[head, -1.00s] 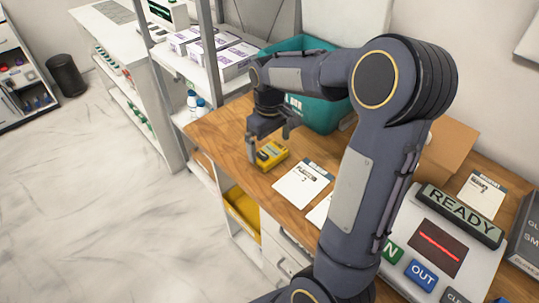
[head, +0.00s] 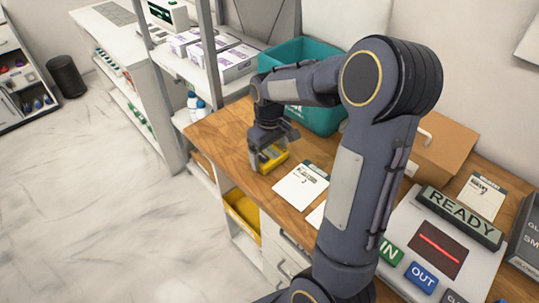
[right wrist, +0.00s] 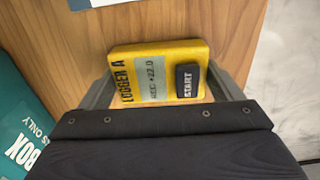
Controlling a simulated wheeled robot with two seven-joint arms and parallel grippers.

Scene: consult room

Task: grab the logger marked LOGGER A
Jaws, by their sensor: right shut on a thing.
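The yellow logger (head: 272,156) lies on the wooden desk near its left front edge. In the right wrist view the logger (right wrist: 160,62) shows the print LOGGER A, a grey display and a black START button. My right gripper (head: 267,160) is down over it, and its two fingers stand at the logger's two ends, shut on it. The logger looks to be at desk level; I cannot tell whether it touches the desk. My left gripper is not in view.
A teal bin (head: 315,118) stands just behind the gripper. White printed cards (head: 300,186) lie to the right. A device reading READY (head: 440,245) with IN and OUT buttons and a cardboard box (head: 440,145) are further right. Shelves with boxes (head: 222,62) stand at the back left.

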